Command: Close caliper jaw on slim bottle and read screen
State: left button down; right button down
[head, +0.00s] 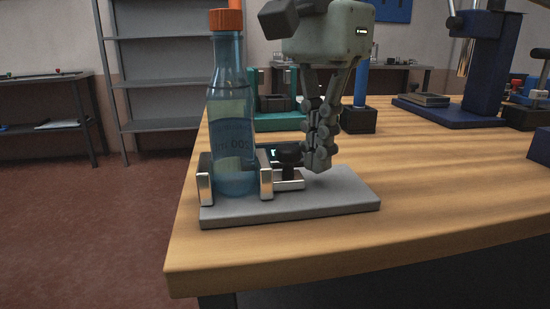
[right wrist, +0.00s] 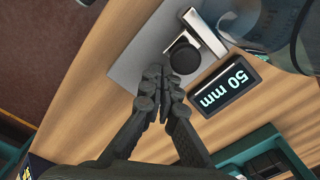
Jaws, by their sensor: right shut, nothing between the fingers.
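A slim blue see-through bottle (head: 232,120) with an orange cap stands upright between two metal jaws of the caliper, on its grey base plate (head: 330,193). The left jaw (head: 205,180) and the right jaw (head: 265,177) flank it; I cannot tell whether both touch it. A black knob (head: 290,155) sits on the slide right of the right jaw; it also shows in the right wrist view (right wrist: 184,55). The screen (right wrist: 226,85) reads "50 mm" there. My right gripper (head: 318,165) is shut and empty, just right of the knob, above the plate. My left gripper is not in view.
Behind the caliper stand a teal fixture (head: 278,121) and a blue cylinder in a dark holder (head: 358,119). A dark blue stand (head: 485,70) is at the back right. The wooden table (head: 450,190) is clear right of the plate; its front edge is close.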

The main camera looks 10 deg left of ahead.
jog(key=shift+s+a, duration=0.2)
jog(key=shift+a, duration=0.3)
dwell(0.6)
jog(key=shift+w+d, duration=0.1)
jog(key=shift+d, duration=0.2)
jog(key=shift+w+d+p, duration=0.1)
jog(key=shift+d+p, duration=0.2)
notch_tip(320, 180, up, 6)
jog(key=p, duration=0.5)
dwell(0.3)
